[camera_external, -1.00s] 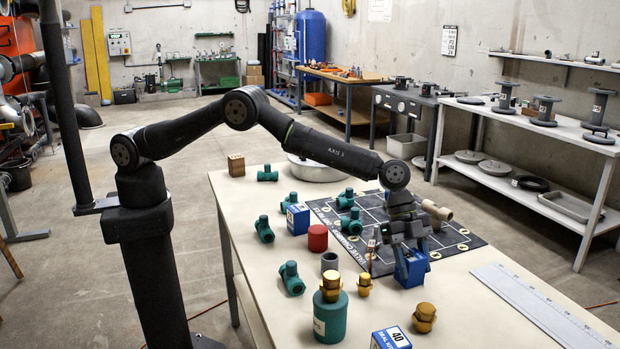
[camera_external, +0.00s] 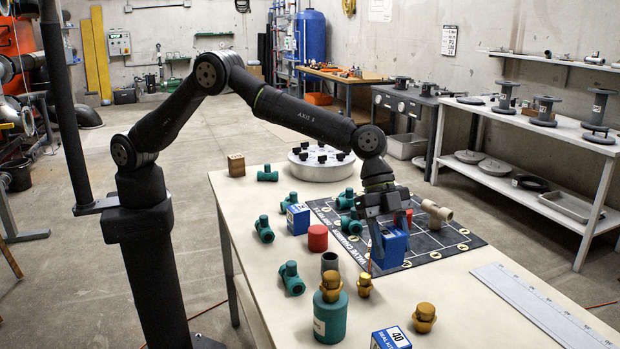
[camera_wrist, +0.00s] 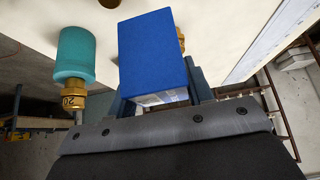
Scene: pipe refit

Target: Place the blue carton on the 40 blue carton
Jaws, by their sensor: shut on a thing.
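My gripper (camera_external: 384,228) is shut on a blue carton (camera_external: 392,250) and holds it over the near left part of the dark marked mat. In the wrist view the held blue carton (camera_wrist: 155,50) sits between the jaws, with a plain blue face showing. The 40 blue carton (camera_external: 391,339), with a white label on top, stands at the table's near edge, partly cut off by the frame. It is in front of the held carton in the outside view, well apart from it. I cannot make out the 40 carton in the wrist view.
A green bottle with a brass cap (camera_external: 330,312) and brass fittings (camera_external: 424,318) stand near the 40 carton. Another blue carton (camera_external: 298,219), a red cylinder (camera_external: 317,238) and green fittings are at the left. A ruler (camera_external: 540,305) lies right. The table between mat and ruler is clear.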

